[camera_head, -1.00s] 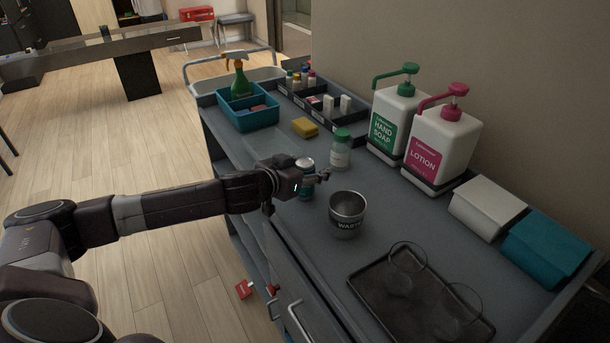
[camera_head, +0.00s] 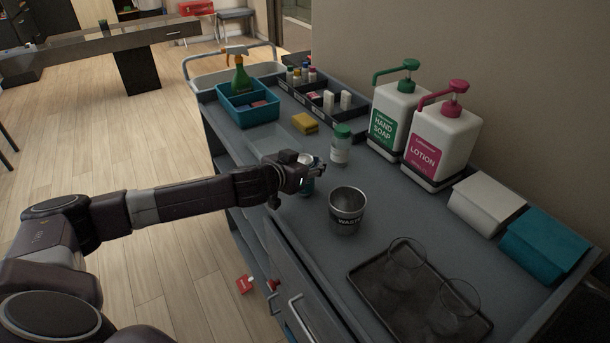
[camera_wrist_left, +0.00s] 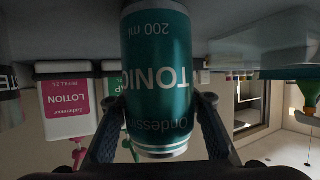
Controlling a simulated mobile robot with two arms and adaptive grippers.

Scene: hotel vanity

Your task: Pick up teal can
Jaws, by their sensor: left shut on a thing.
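The teal can (camera_wrist_left: 158,80) fills the middle of the left wrist view, upside down there, with "TONIC" and "200 ml" on its side and silver rims. In the head view the can (camera_head: 308,187) is mostly hidden behind my left gripper (camera_head: 312,172). In the left wrist view my left gripper (camera_wrist_left: 163,120) has one finger on each side of the can and is shut on it. The can looks upright at the cart top; I cannot tell whether it touches the surface. My right gripper is not in view.
A metal waste cup (camera_head: 346,212) stands close to the right of the can. A green-capped bottle (camera_head: 341,146) stands behind it. Soap (camera_head: 392,120) and lotion (camera_head: 441,137) dispensers stand by the wall. A dark tray (camera_head: 380,292) with glasses lies in front. A teal caddy (camera_head: 233,112) is at the back.

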